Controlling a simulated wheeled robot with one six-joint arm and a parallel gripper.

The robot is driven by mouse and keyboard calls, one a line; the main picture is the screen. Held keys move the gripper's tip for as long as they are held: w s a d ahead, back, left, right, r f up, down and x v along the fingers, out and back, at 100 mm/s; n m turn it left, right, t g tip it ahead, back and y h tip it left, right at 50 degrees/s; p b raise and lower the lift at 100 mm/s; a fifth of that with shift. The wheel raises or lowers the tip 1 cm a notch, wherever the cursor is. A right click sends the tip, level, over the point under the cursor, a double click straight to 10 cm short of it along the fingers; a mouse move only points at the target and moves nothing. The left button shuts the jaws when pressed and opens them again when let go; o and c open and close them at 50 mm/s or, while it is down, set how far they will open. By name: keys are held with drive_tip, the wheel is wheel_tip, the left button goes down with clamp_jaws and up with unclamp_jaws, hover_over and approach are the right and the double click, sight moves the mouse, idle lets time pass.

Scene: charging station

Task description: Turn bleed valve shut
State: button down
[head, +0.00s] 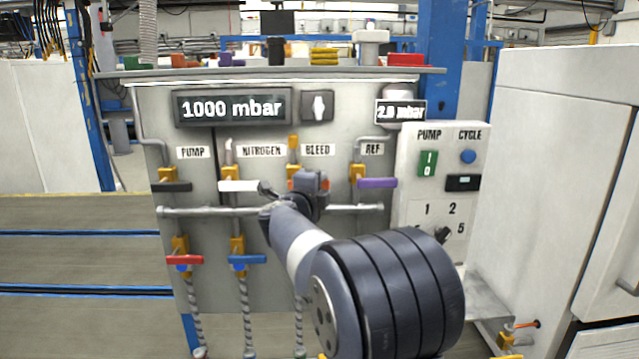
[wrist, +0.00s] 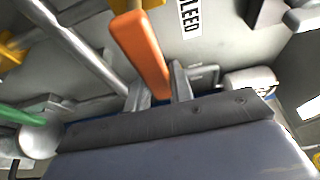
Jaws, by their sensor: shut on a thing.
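The bleed valve's orange handle (wrist: 143,45) runs down between my two fingers in the wrist view, below the BLEED label. My gripper (wrist: 160,88) is shut on the lower end of this handle. In the head view my gripper (head: 311,182) covers most of the bleed valve, and only small orange bits of the handle show beside it. A yellow fitting (head: 294,143) of the bleed line shows just above. The handle's exact angle is hard to tell in the head view.
Nearby are a black pump handle (head: 171,187), a white nitrogen handle (head: 239,186) and a purple ref handle (head: 377,183). A horizontal pipe (head: 190,211) runs below them. Red (head: 184,260) and blue (head: 247,259) handles sit lower. The display (head: 231,108) reads 1000 mbar.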

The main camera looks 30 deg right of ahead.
idle(0.3)
drive_tip(key=c, duration=1.2)
unclamp_jaws()
drive_tip(key=shift+c, duration=0.2)
drive_tip(key=b+v, duration=0.1)
drive_tip(key=v, duration=1)
drive_tip(key=shift+w+d, duration=0.1)
drive_tip(key=p+x, duration=0.1)
drive_tip(key=x, duration=0.9)
drive_tip(key=shift+w+d, duration=0.25)
